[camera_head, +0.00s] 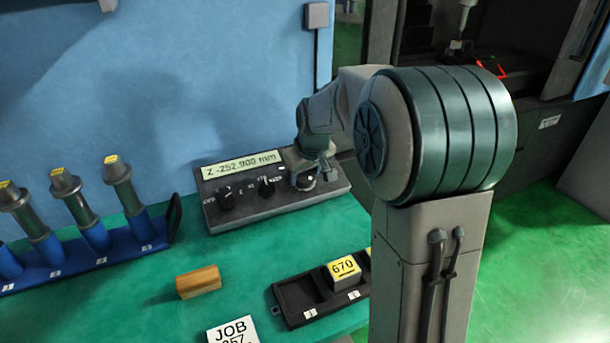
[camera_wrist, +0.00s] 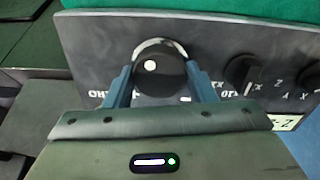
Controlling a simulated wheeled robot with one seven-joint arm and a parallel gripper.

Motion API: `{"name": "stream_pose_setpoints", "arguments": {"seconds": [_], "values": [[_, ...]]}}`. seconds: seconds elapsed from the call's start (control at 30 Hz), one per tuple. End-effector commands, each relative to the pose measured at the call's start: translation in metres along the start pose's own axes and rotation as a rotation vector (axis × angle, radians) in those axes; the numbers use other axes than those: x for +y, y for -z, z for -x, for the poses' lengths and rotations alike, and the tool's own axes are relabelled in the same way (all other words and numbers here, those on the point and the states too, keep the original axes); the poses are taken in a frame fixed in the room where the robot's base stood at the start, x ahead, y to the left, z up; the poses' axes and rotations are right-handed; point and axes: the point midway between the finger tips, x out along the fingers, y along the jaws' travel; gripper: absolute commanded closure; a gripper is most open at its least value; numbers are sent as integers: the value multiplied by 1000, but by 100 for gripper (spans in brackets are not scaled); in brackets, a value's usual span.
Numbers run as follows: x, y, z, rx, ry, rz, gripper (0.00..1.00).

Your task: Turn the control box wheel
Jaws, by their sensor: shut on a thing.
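The control box (camera_head: 275,205) is a dark grey panel on the green bench, with a lit display (camera_head: 241,165) reading "Z -252.900 mm". Its wheel (camera_head: 306,181) is a round black knob with a white dot at the box's right end. In the wrist view the wheel (camera_wrist: 159,66) sits between the two blue fingers of my gripper (camera_wrist: 160,90), which are shut on it from both sides. In the head view my gripper (camera_head: 308,168) is over the wheel and partly covers it. The white dot shows on the wheel's upper left in the wrist view.
Two other black knobs, a left one (camera_head: 226,197) and a middle one (camera_head: 266,186), stand on the box. A blue rack (camera_head: 75,262) with several tool holders is at left. A wooden block (camera_head: 198,282), a "JOB" card (camera_head: 233,332) and a black tray (camera_head: 296,311) lie in front.

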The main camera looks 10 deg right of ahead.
Motion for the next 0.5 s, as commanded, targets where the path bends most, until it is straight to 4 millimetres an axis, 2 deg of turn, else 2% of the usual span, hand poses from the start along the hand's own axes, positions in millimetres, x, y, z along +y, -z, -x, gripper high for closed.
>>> {"name": "stream_pose_setpoints", "arguments": {"seconds": [0.5], "values": [[1, -1, -1, 21, 3, 484, 72]]}}
